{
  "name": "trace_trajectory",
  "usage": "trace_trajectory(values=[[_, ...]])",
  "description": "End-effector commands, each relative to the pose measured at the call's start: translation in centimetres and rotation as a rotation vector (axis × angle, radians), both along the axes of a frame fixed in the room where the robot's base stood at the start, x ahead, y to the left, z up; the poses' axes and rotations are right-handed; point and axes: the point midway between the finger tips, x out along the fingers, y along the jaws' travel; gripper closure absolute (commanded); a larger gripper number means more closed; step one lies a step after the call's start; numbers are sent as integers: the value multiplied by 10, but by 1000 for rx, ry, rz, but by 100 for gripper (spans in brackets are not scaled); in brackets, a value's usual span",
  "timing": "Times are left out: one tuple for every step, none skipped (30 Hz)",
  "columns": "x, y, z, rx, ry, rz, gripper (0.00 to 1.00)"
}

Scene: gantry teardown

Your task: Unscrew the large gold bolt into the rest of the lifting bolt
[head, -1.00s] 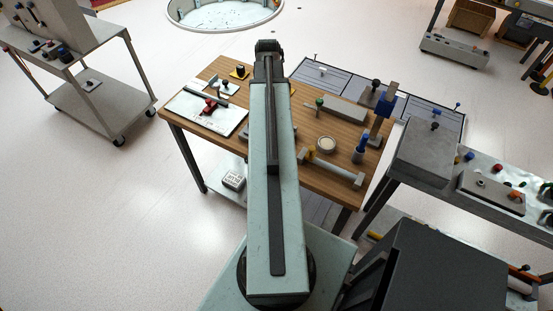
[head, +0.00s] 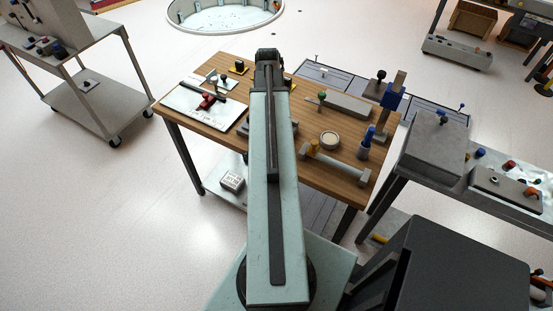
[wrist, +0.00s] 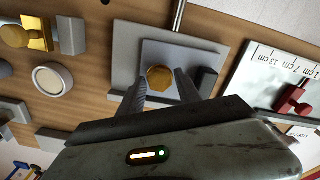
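The large gold bolt (wrist: 158,78) shows a six-sided head on a grey plate (wrist: 190,54) in the wrist view. My gripper (wrist: 161,74) is open, with one finger on each side of the bolt head. Gaps show between the fingers and the head, and I cannot tell how high the tips are above the plate. In the head view my arm hides the bolt and the fingers. I cannot make out for certain which fixture is the rest of the lifting bolt. A gold piece with a rounded knob (wrist: 15,36) stands at upper left in the wrist view.
A dark block (wrist: 206,79) stands close beside the right finger. A white ruler board (head: 205,108) with a red clamp (head: 207,101) lies left on the wooden table. A round white dish (head: 329,140), a grey bar (head: 335,165) and a blue-topped peg (head: 366,142) stand right.

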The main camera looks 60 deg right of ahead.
Motion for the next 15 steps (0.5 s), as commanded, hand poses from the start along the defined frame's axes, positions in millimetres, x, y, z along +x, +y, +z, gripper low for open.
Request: trace_trajectory(values=[[0, 0, 0, 0, 0, 0, 77], [0, 0, 0, 0, 0, 0, 85], [0, 0, 0, 0, 0, -1, 96], [-1, 0, 0, 0, 0, -1, 100], [-1, 0, 0, 0, 0, -1, 100], [-1, 0, 0, 0, 0, -1, 100], [-1, 0, 0, 0, 0, -1, 100], [-1, 0, 0, 0, 0, -1, 100], [-1, 0, 1, 0, 0, -1, 100], [-1, 0, 1, 0, 0, -1, 100], [-1, 0, 2, 0, 0, -1, 100], [-1, 0, 4, 0, 0, -1, 100], [-1, 0, 5, 0, 0, -1, 100], [-1, 0, 7, 0, 0, -1, 100], [-1, 0, 9, 0, 0, -1, 100]])
